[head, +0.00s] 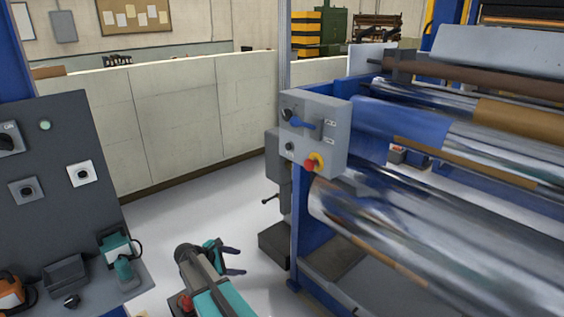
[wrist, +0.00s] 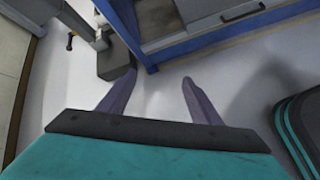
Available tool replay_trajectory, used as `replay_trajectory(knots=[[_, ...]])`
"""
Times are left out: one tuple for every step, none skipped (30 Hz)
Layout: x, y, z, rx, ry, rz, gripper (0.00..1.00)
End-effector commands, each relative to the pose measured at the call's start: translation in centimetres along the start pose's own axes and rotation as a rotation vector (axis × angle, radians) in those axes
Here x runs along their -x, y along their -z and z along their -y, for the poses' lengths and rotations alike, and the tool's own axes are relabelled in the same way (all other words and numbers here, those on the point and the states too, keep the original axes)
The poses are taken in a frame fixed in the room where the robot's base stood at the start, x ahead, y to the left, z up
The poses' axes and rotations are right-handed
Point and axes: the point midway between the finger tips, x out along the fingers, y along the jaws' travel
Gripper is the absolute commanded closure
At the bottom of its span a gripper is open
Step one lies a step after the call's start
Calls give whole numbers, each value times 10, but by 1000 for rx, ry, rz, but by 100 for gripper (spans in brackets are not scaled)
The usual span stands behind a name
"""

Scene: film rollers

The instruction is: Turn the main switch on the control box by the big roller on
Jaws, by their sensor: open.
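The grey control box (head: 334,136) is fixed to a blue post at the near end of the big roller (head: 400,215). The box is not visible in the wrist view.
A dark panel (head: 60,190) with switches stands at the left, with a shelf of tools below it. A pale low wall (head: 190,115) runs behind. The blue machine frame (head: 297,220) stands right of my gripper. Clear floor (head: 190,215) lies between panel and machine.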

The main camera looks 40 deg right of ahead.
Motion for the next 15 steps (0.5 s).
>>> replay_trajectory(knots=[[8, -19, -31, 22, -31, 29, 42], [12, -30, -45, 41, -48, 49, 42], [18, -45, -65, 65, -70, 77, 42], [22, -58, -79, 82, -86, 99, 42], [27, -70, -93, 100, -101, 122, 42], [34, -86, -112, 123, -119, 153, 42], [39, -99, -126, 140, -132, 176, 42], [45, -112, -139, 157, -144, 200, 42], [53, -130, -157, 179, -158, 234, 42], [59, -143, -169, 196, -168, 259, 42], [65, -157, -182, 212, -177, 286, 42], [74, -176, -199, 234, -187, 322, 42], [82, -190, -211, 250, -194, 350, 42], [89, -204, -223, 266, -200, 377, 42], [99, -224, -238, 286, -205, 415, 42]])
